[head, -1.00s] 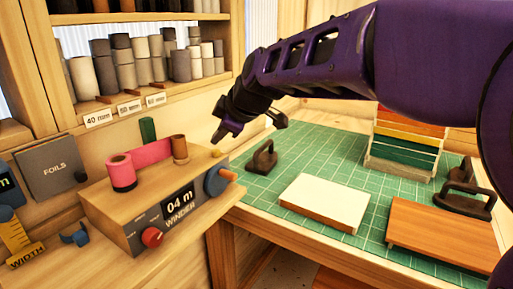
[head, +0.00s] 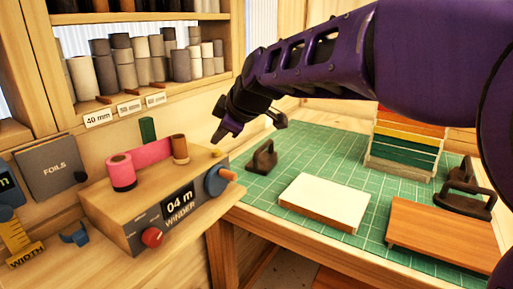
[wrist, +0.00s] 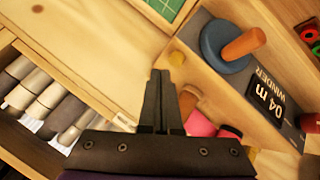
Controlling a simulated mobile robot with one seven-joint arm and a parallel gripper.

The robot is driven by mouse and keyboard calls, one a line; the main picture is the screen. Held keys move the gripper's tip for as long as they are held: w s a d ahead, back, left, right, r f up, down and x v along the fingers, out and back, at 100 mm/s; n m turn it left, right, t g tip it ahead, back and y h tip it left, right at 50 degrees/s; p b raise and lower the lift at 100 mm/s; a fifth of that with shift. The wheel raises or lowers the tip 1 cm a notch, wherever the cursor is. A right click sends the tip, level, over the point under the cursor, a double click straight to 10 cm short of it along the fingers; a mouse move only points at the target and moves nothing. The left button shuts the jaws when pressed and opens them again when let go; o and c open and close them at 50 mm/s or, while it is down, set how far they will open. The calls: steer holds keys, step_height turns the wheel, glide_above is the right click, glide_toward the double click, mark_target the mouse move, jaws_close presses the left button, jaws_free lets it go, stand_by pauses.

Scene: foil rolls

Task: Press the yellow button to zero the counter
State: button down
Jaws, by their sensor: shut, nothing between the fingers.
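The yellow button (head: 216,154) is a small round knob on top of the wooden winder (head: 105,200), near its back right corner. It also shows in the wrist view (wrist: 177,58), just beyond and slightly right of my fingertips. My gripper (head: 219,139) is shut and empty, fingers pointing down, above the button in the head view. In the wrist view the closed fingers (wrist: 161,74) appear apart from the button.
The winder carries a blue crank (head: 217,181) with an orange handle, a red knob (head: 151,237), a pink roll (head: 122,172) and a brown spool (head: 180,149). A green mat (head: 262,194) lies right, with a white block (head: 325,197). Shelf rolls (head: 121,65) stand behind.

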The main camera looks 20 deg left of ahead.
steer(key=shift+f+b, duration=0.45)
steer(key=shift+b, duration=0.05)
steer(key=shift+f+b, duration=0.45)
steer(key=shift+b, duration=0.1)
stand_by(0.5)
steer(key=shift+r, duration=0.1)
stand_by(0.3)
steer(key=shift+r+p, duration=0.55)
steer(key=shift+r, duration=0.25)
steer(key=shift+r+p, duration=1.6)
steer(key=shift+r, duration=0.9)
